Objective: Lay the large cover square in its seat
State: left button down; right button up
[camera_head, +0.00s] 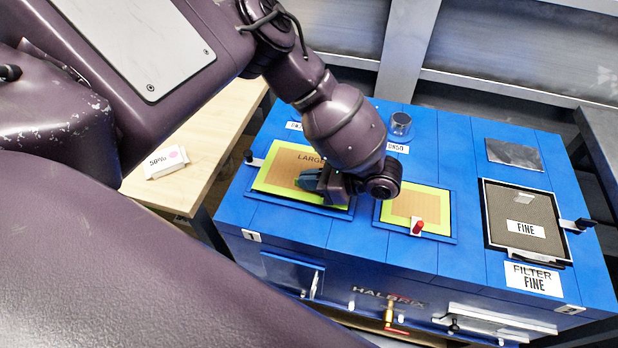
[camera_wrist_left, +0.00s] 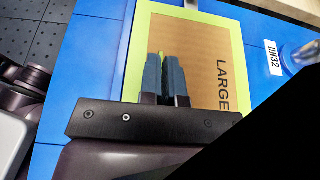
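The large cover (camera_head: 285,160) is a tan plate with a yellow-green border and the word LARGE on it. It lies over the left opening of the blue housing; the arm hides its right part, so I cannot tell if it is fully down in its seat. My left gripper (camera_head: 308,181) is over the cover's middle. In the left wrist view its fingers (camera_wrist_left: 166,75) are close together above the cover (camera_wrist_left: 208,45), with a thin green piece showing between their tips, seemingly a grip on the cover. My right gripper is not in view.
A smaller tan and yellow-green cover with a red knob (camera_head: 417,226) sits to the right. Further right is a dark FINE filter (camera_head: 526,228) in a frame. A metal cylinder (camera_head: 401,124) stands behind. A small white box (camera_head: 166,162) lies on the wooden bench (camera_head: 215,135) at left.

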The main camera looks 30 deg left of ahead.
pick_arm(q)
jog(key=shift+f, duration=0.6)
dwell(2.4)
jog(key=c, duration=1.2)
grip_release()
jog(key=shift+c, duration=0.2)
jog(key=v, duration=1)
jog(key=shift+w+d+r+p, duration=0.1)
jog(key=shift+w+d+p, duration=0.05)
jog(key=shift+d+p, duration=0.25)
